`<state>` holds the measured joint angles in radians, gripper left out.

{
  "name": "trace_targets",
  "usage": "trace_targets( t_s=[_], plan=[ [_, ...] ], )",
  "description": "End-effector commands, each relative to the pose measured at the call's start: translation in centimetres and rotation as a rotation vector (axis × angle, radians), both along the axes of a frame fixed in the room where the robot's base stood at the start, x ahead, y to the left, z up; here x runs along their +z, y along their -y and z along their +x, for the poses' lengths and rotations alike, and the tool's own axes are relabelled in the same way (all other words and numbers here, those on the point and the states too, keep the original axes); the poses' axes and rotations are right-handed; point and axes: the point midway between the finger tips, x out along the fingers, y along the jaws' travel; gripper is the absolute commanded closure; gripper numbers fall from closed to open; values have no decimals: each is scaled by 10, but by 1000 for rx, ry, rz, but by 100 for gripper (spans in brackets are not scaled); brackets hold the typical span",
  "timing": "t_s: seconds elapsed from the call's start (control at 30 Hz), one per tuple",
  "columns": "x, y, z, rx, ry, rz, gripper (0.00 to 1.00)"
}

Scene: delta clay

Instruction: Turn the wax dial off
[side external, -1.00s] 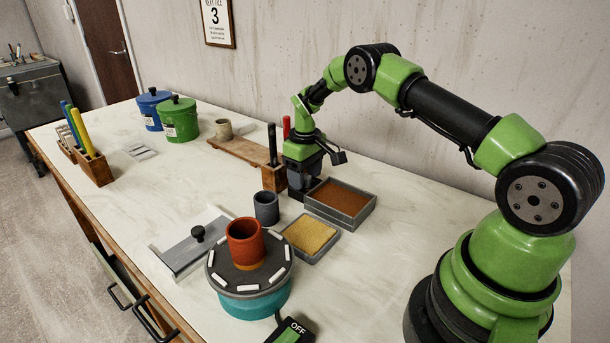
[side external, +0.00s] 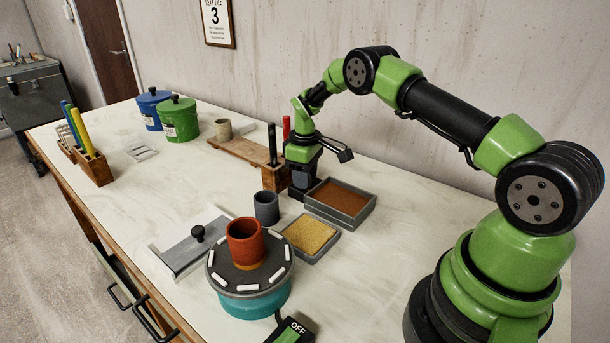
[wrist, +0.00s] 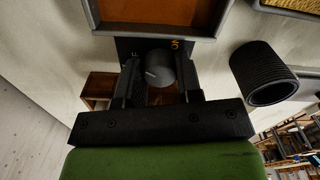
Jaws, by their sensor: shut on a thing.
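The wax dial (wrist: 161,68) is a dark round knob with a light pointer mark, on a black panel beside the tray of brown wax (wrist: 150,12). Orange lettering (wrist: 176,44) shows on the panel at the upper right of the knob, and a pale letter at its upper left. The pointer mark lies towards the knob's left side. My gripper (wrist: 159,80) is shut on the knob, one finger on each side. In the side view my gripper (side external: 302,184) is low at the left of the wax tray (side external: 341,200), and the knob is hidden there.
A grey ribbed cup (side external: 266,207) stands close by my gripper, as does a wooden tool block (side external: 273,178). A yellow-filled tray (side external: 310,235) and a turntable with a red pot (side external: 245,242) are nearer the front. An OFF switch (side external: 292,332) is at the front edge.

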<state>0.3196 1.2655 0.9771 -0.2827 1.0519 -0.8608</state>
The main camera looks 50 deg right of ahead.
Motion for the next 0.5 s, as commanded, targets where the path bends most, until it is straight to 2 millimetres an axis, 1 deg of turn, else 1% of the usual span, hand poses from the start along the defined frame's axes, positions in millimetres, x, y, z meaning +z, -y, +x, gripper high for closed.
trace_targets(
  t_s=[0.27,0.3,0.37,0.4,0.5],
  plan=[
    [0,0,0,17,1,-1,91],
    [0,0,0,17,1,-1,65],
    [0,0,0,17,1,-1,51],
    [0,0,0,17,1,-1,42],
    [0,0,0,16,1,0,41]
  ],
)
